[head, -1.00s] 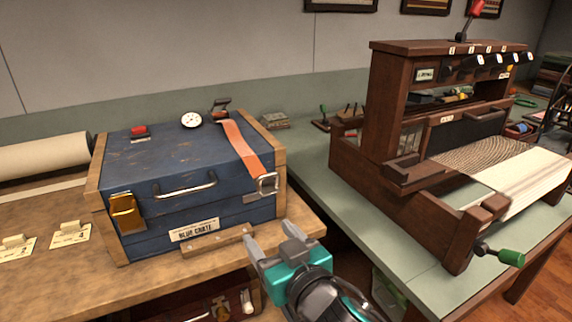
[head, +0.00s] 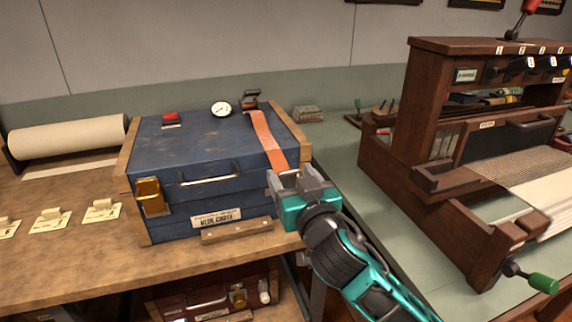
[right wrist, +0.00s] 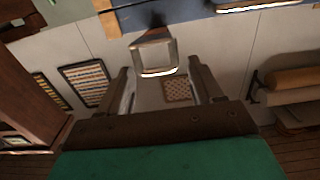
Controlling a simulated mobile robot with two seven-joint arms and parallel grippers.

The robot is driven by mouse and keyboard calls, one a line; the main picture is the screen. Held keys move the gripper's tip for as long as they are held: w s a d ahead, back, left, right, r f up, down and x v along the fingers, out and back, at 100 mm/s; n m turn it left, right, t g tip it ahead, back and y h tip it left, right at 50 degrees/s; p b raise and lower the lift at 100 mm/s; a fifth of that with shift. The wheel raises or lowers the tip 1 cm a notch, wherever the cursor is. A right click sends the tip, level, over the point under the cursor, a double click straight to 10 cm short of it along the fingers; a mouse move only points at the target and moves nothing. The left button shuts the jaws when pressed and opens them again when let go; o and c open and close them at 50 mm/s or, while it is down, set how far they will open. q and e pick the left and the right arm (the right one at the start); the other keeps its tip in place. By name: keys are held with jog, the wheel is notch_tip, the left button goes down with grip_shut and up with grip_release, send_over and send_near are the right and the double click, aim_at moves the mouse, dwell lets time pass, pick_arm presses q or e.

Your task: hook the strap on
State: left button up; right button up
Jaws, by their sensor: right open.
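The orange strap (head: 268,140) runs from a dark metal buckle (head: 249,99) at the back of the blue crate (head: 200,150) over its lid to the front edge. The metal ring at the strap's end shows in the right wrist view (right wrist: 154,57), ahead of and between the fingertips. My right gripper (head: 288,178) is at the crate's front right corner, open, its fingers either side of the ring with no grip visible; it also shows in the right wrist view (right wrist: 163,82). It hides the crate's catch area below the ring. My left gripper is not in view.
A brass latch (head: 150,196), a handle (head: 208,176) and a wooden block (head: 236,231) are on the crate's front. A gauge (head: 221,109) and red button (head: 170,118) sit on its lid.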

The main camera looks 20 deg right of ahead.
aim_at(282, 162)
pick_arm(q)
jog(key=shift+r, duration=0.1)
pick_arm(e)
jog(key=shift+w, duration=2.1)
